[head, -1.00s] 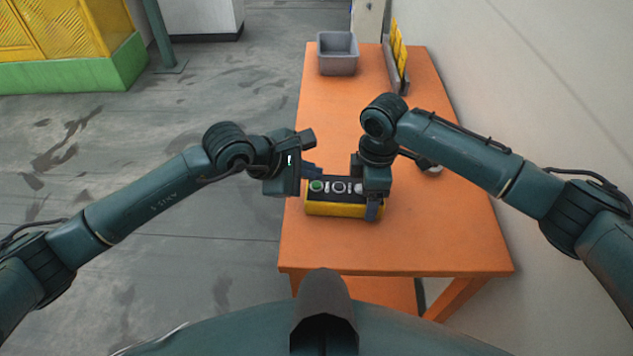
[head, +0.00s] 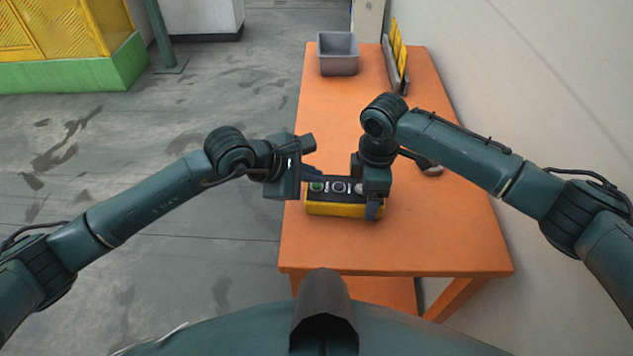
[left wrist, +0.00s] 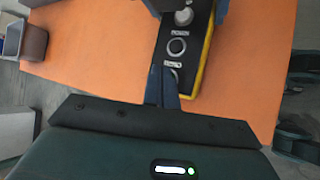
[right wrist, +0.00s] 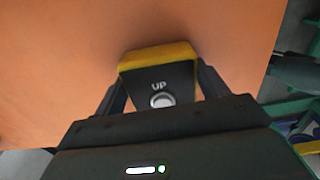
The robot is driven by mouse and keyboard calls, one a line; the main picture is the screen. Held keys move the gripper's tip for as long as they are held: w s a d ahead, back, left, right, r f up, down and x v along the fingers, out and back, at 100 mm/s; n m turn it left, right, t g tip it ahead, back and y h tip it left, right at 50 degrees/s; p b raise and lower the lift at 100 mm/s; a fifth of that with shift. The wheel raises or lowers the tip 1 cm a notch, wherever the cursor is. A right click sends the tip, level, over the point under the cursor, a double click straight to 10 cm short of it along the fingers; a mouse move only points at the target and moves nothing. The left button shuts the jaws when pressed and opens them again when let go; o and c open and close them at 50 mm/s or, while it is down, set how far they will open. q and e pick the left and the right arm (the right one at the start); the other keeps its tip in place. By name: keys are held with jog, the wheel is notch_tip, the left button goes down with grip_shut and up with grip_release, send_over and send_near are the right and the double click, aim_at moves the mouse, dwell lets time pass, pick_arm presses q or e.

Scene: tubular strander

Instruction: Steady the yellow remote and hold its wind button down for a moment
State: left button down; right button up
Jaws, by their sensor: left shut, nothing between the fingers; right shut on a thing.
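The yellow remote (head: 345,209) lies on the orange table, its black face up with a row of round buttons. My right gripper (head: 373,203) is shut across its right end; the right wrist view shows the fingers on both sides of the remote (right wrist: 160,58), around the UP button (right wrist: 161,100). My left gripper (head: 315,175) is shut and empty, its fingertips at the remote's left end, by the green button (head: 317,187). In the left wrist view the fingertips (left wrist: 165,72) partly cover the end button (left wrist: 175,76), under a small label hard to read. I cannot tell whether they touch it.
The orange table (head: 400,245) is mostly clear in front of the remote. A grey bin (head: 338,62) stands at its far end, near a rack with yellow pieces (head: 399,50). A small round object (head: 431,170) lies partly behind my right arm. A wall runs along the right.

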pick_arm(q)
jog(key=shift+f, duration=0.45)
dwell(2.3)
dwell(0.5)
jog(key=shift+r, duration=0.85)
jog(key=shift+r, duration=0.1)
notch_tip(320, 180, up, 5)
jog(key=shift+f, duration=0.1)
dwell(0.5)
pick_arm(e)
jog(key=o, duration=1.3)
jog(key=shift+r, duration=0.1)
